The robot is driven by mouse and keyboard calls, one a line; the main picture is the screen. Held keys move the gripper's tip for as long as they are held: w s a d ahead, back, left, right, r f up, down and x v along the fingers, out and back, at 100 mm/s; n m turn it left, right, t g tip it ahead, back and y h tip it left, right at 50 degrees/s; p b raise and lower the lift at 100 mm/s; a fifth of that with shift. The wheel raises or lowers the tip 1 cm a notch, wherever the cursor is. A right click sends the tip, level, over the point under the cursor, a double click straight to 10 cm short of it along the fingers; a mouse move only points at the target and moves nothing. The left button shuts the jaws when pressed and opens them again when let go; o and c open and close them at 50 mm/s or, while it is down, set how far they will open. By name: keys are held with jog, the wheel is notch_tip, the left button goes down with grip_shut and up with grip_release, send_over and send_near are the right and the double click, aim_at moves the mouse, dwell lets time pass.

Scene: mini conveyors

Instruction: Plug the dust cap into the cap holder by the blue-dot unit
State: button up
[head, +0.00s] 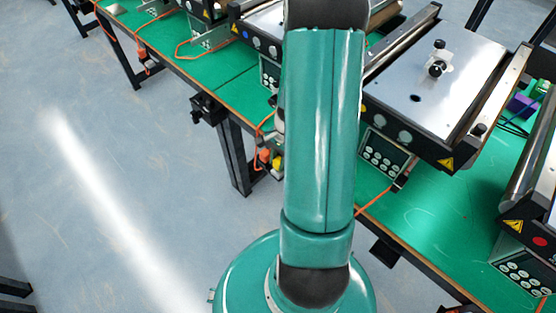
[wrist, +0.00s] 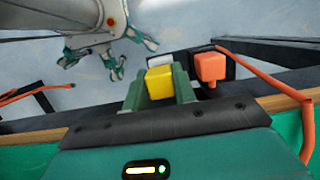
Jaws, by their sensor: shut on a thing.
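In the wrist view my gripper (wrist: 160,90) has its green fingers shut on a yellow block-shaped cap (wrist: 160,82), taken as the dust cap. A pale grey piece (wrist: 160,61) shows just beyond the cap; I cannot tell if they touch. Right of it an orange cap (wrist: 211,68) sits against a black holder (wrist: 227,66) at the bench edge. In the head view the yellow cap (head: 277,162) shows beside the orange one (head: 264,156), partly hidden by my arm.
A steel-topped unit (head: 425,85) stands on the green bench, and a unit with a red dot (head: 540,241) at the right. An orange cable (wrist: 265,78) curves beside the orange cap. The floor at left is clear.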

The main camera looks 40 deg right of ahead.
jog(key=shift+f, duration=0.5)
jog(key=o, duration=1.1)
jog(key=shift+c, duration=0.2)
jog(key=shift+r, duration=0.1)
jog(key=v, duration=1.3)
jog(key=shift+d+r, duration=0.1)
jog(key=shift+r, duration=0.2)
